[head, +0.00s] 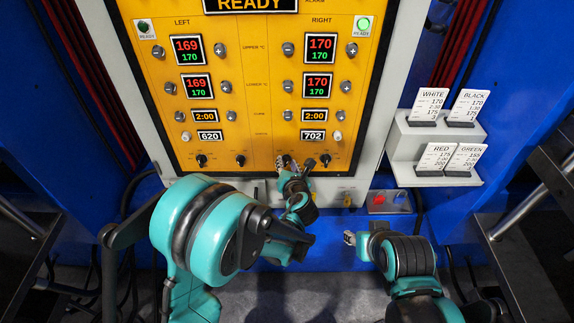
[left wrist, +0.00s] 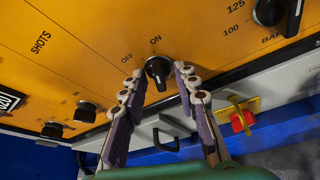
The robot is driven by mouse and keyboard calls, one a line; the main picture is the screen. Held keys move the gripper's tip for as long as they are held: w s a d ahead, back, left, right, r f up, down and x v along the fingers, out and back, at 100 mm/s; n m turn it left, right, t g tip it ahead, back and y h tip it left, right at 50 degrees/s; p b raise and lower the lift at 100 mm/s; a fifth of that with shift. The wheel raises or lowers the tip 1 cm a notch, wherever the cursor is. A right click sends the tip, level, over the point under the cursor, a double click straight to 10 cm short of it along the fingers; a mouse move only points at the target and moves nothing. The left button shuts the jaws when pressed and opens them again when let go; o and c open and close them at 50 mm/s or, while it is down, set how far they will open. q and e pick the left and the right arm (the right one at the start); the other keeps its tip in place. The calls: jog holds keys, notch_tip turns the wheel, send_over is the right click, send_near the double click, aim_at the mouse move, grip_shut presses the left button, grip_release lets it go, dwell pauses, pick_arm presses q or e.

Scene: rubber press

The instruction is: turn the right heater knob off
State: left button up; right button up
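The black right heater knob (left wrist: 158,70) sits on the yellow panel, below printed OFF and ON labels, in the left wrist view. My left gripper (left wrist: 160,78) is open, with one fingertip on each side of this knob. The right fingertip is close to it; whether either finger touches is unclear. The knob's exact pointing direction is hard to read. In the head view my left gripper (head: 293,165) is at the lower edge of the panel's right half and largely hides the knob. My right gripper (head: 350,238) is low in front of the press, away from the panel.
A black bar knob (left wrist: 270,12) is right of the fingers; two other knobs (left wrist: 85,112) are lower left. A red knob on a yellow plate (left wrist: 240,118) sits below the panel. A rack of cards (head: 440,145) stands right of the panel.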

pick_arm(q)
grip_shut()
jog(key=n+h+b, duration=0.1)
jog(key=n+h, duration=0.1)
jog(key=n, duration=0.1)
jog(key=shift+a, duration=0.2)
jog(key=shift+n+h+b, duration=0.75)
jog(key=shift+n+h, duration=0.45)
jog(key=shift+n, duration=0.3)
grip_release()
